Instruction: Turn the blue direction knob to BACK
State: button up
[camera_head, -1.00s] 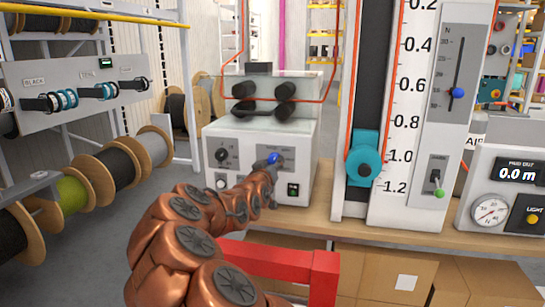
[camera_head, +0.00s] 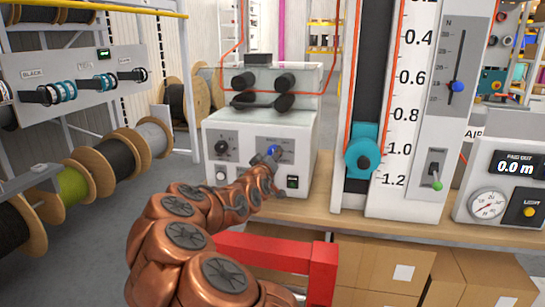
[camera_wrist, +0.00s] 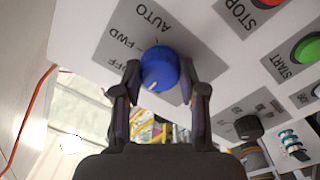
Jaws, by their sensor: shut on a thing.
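The blue direction knob (camera_wrist: 162,72) sits on a grey label plate of the white machine's front panel. It also shows as a small blue spot in the head view (camera_head: 273,150). My gripper (camera_wrist: 160,80) is shut on the knob, one dark finger on each side. In the wrist view, AUTO, FWD and OFF are readable around its upper left. A small white mark shows on the knob's lower left part. No BACK label is readable; the knob and fingers cover part of the plate.
Red STOP (camera_wrist: 265,3) and green START (camera_wrist: 308,48) buttons and a black knob (camera_wrist: 248,127) are near my gripper. The tall white scale panel (camera_head: 405,120) stands right of the machine. Cable reels (camera_head: 110,155) line the left.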

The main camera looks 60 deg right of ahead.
jog(key=o, duration=1.1)
jog(key=shift+o, duration=0.2)
jog(key=v, duration=1.2)
dwell(0.5)
